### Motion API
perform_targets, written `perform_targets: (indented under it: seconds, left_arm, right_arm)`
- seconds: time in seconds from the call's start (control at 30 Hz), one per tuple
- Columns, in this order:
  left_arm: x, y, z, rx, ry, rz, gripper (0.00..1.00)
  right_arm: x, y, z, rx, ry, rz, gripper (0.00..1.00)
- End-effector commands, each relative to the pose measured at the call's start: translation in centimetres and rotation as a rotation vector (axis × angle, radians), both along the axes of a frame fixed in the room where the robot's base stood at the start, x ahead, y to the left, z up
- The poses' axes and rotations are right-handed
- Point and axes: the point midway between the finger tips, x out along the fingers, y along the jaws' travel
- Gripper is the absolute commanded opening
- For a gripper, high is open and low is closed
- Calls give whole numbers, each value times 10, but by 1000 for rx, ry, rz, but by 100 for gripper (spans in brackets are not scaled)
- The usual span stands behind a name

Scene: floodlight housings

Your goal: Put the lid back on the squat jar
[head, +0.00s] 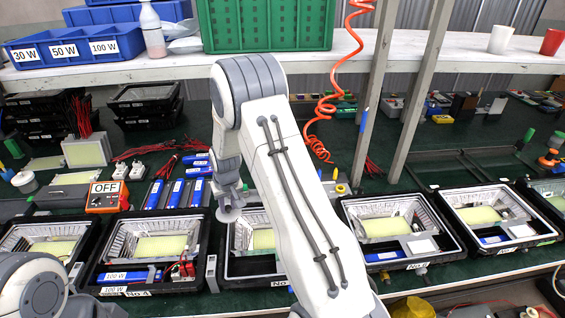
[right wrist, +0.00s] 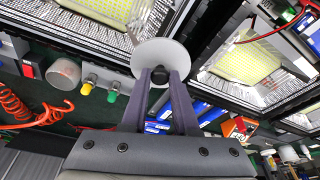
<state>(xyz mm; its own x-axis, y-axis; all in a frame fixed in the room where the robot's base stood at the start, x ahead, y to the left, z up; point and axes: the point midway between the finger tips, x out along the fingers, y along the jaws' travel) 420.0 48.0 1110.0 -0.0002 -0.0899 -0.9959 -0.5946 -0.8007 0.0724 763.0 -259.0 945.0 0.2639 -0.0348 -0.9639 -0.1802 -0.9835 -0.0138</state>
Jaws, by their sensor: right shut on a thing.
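My right gripper (right wrist: 160,78) is shut on a round white lid (right wrist: 160,55), a pale disc with a small dark knob between the fingers. In the head view the right gripper (head: 229,198) points down, with the lid (head: 228,214) over the rear edge of a middle housing. A short grey-white cylinder (right wrist: 63,73), possibly the squat jar, stands apart from the lid in the right wrist view; its opening is unclear. Another squat white container (head: 25,181) stands at the far left in the head view. My left gripper is out of view.
A row of open floodlight housings (head: 349,228) lines the front of the green bench. Grey posts (head: 377,90) rise to the shelf. My right arm hides part of the bench.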

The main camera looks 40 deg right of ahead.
Motion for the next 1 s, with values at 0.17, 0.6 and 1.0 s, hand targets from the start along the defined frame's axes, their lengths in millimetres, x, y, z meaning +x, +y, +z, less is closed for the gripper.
perform_targets:
  seconds: [0.17,0.6,1.0]
  left_arm:
    - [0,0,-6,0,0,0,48]
    - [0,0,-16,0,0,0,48]
    - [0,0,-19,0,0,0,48]
  right_arm:
    - [56,-66,-10,1,1,-124,0]
    - [103,-226,-18,-8,5,-411,0]
    - [97,-270,-18,-13,5,-496,0]
